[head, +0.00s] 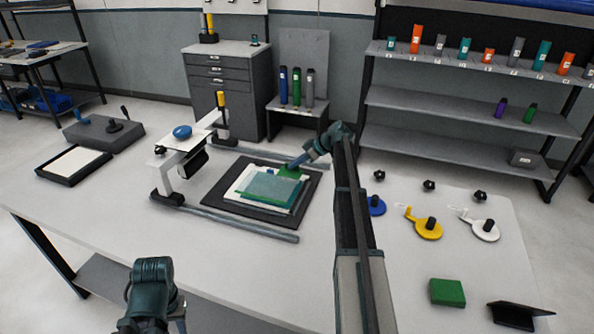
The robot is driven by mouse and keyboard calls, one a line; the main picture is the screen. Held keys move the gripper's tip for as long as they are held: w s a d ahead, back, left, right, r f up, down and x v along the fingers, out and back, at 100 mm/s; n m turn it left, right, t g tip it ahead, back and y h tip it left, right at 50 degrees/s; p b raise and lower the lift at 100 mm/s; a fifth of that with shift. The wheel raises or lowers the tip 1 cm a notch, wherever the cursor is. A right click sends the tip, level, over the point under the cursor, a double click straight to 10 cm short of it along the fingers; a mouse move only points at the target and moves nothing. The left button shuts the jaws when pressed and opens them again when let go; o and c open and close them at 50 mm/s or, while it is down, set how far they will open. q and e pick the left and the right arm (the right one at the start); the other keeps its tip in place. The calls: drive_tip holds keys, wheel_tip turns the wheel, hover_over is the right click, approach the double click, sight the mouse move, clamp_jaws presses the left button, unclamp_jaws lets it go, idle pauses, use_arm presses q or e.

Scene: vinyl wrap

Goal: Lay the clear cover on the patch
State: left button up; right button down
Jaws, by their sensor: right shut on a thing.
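A white sheet (241,183) lies on a dark mat (216,199) on the table. On it lie a teal, see-through-looking sheet (272,187) and a green piece (290,172) showing at its far right edge. I cannot tell for sure which of these is the clear cover and which the patch. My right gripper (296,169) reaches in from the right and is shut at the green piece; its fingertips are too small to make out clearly. My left gripper (177,318) is low at the front left, away from the mat, its fingers mostly hidden.
A frame with a blue knob (182,132) stands left of the mat, with rails (240,224) along the mat's sides. Blue, yellow (428,230) and white (485,230) round tools lie right of my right arm. A green block (447,292) lies at the front right.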

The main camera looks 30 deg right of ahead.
drive_tip(key=shift+w+d, duration=0.6)
drive_tip(key=shift+d, duration=0.1)
wheel_tip(320, 180, down, 4)
drive_tip(key=b, duration=0.3)
drive_tip(key=shift+w+d+r+b, duration=0.15)
drive_tip(key=shift+b, duration=0.15)
drive_tip(key=shift+f, duration=0.25)
drive_tip(key=c, duration=1)
unclamp_jaws()
drive_tip(key=shift+r, duration=0.15)
